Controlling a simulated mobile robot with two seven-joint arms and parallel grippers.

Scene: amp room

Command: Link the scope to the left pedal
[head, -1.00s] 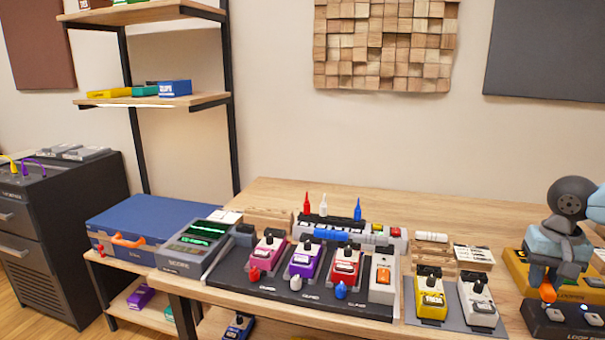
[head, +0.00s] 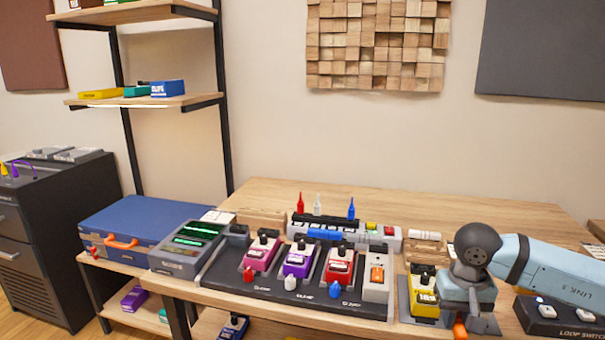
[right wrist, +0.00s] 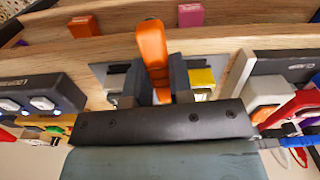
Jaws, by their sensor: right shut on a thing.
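The scope (head: 188,254), a grey box with green lit screens, stands at the left end of the bench. The leftmost pedal on the dark board is magenta (head: 259,259), to the right of the scope. Purple (head: 295,263) and red (head: 338,265) pedals stand beside it. My right gripper (head: 462,322) is near the yellow pedal, well to the right of the magenta one. It is shut on an orange piece (right wrist: 152,60), which sticks out between the fingers in the right wrist view. What joins to this piece is hidden. My left gripper is not in view.
Small red (head: 249,274), white (head: 290,282) and blue (head: 335,289) pieces stand before the board's pedals. A white pedal with an orange switch (head: 376,273) and a yellow pedal (head: 424,299) stand between the board's pedals and my arm.

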